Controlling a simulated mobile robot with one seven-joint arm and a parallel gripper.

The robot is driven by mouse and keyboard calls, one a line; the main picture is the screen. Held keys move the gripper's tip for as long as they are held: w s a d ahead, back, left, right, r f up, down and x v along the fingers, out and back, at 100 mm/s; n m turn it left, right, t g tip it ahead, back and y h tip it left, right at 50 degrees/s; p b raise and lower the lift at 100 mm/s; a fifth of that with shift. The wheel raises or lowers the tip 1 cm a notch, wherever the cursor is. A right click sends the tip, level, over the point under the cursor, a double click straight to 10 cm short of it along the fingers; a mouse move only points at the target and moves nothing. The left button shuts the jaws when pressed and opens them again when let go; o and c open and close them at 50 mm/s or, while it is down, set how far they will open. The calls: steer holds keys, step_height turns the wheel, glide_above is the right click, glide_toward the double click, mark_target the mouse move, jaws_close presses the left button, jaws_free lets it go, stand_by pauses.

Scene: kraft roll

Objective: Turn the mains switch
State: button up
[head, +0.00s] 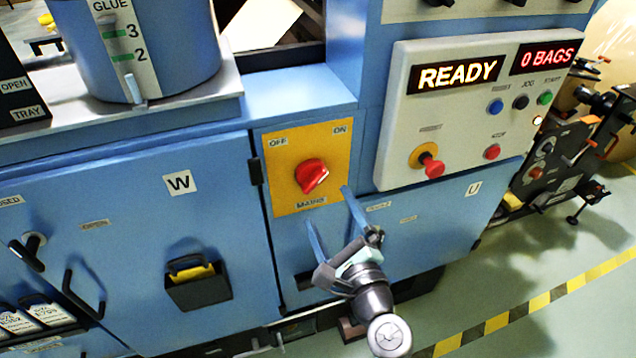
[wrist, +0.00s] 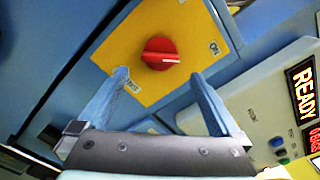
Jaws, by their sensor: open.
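The mains switch is a red rotary knob (head: 311,176) on a yellow plate (head: 283,200) labelled OFF at upper left, ON at upper right and MAINS below. The knob looks turned slantwise, with its white line toward the right, roughly the ON side. My gripper (head: 328,207) is open, with its two blue fingers reaching toward the plate from below right of the knob. In the wrist view the knob (wrist: 160,53) is just beyond the fingertips and centred between them. The fingers seem apart from it, and nothing is between them.
A control panel (head: 393,136) right of the plate has lit READY and 0 BAGS displays, a red mushroom button (head: 433,168) and small buttons. Open floor (head: 560,250) lies at lower right.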

mark_target(317, 184)
steer(key=x, duration=0.7)
steer(key=shift+w, duration=0.15)
steer(key=c, duration=1.2)
